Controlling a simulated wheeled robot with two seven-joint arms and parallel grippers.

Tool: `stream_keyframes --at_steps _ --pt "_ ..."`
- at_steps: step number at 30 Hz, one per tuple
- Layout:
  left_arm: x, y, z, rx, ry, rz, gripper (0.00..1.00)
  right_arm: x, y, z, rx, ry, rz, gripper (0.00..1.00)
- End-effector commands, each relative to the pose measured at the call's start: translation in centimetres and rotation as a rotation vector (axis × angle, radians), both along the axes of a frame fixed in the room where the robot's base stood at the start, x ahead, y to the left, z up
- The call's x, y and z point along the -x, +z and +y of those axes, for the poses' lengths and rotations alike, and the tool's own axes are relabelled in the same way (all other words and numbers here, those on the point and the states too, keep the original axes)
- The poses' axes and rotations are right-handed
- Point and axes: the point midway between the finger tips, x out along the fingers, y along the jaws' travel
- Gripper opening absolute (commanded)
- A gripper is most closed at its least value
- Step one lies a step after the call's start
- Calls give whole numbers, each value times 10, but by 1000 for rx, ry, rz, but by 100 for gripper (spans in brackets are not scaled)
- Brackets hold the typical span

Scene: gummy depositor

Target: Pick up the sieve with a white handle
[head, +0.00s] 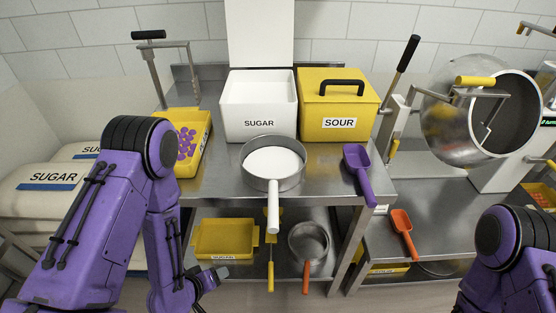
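The sieve with a white handle (273,213) rests on the metal table's upper surface. Its round metal rim is at the back, its inside looks white, and its handle points toward me past the table's front edge. My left gripper (218,275) is low, left of the sieve's handle and apart from it, in front of the lower shelf. It appears empty, but its finger opening is not clear. My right arm shows at the lower right, and its gripper is outside the picture.
Behind the sieve stand a white SUGAR bin (258,105) and a yellow SOUR bin (338,106). A yellow tray of purple gummies (190,145) is left; a purple scoop (357,170) is right. The lower shelf holds a second sieve with an orange handle (306,277) and a yellow tray (224,238).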

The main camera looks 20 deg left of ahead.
Motion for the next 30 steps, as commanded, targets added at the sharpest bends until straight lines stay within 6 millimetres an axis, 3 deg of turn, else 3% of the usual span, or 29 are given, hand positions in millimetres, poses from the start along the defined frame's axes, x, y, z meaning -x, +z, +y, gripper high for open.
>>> stream_keyframes --at_steps 1,4,6,9,12,17,30 --pt "-35 52 -8 127 -21 -109 55 0 25 0 0 0 0 43" --pt "-78 130 -29 403 -118 -253 55 0 45 0 -1 0 -1 43" --pt "-90 176 -40 558 -203 -296 55 0 55 0 0 0 -1 43" --pt "-92 225 -50 717 -314 -307 55 0 66 0 0 0 -1 43" --pt "-87 259 -53 822 -403 -287 55 0 74 0 0 0 -1 43" --pt "-80 277 -60 891 -476 -248 55 0 78 0 0 0 -1 43" --pt "-113 262 -120 894 -482 -241 55 0 91 0 1 0 -1 43"
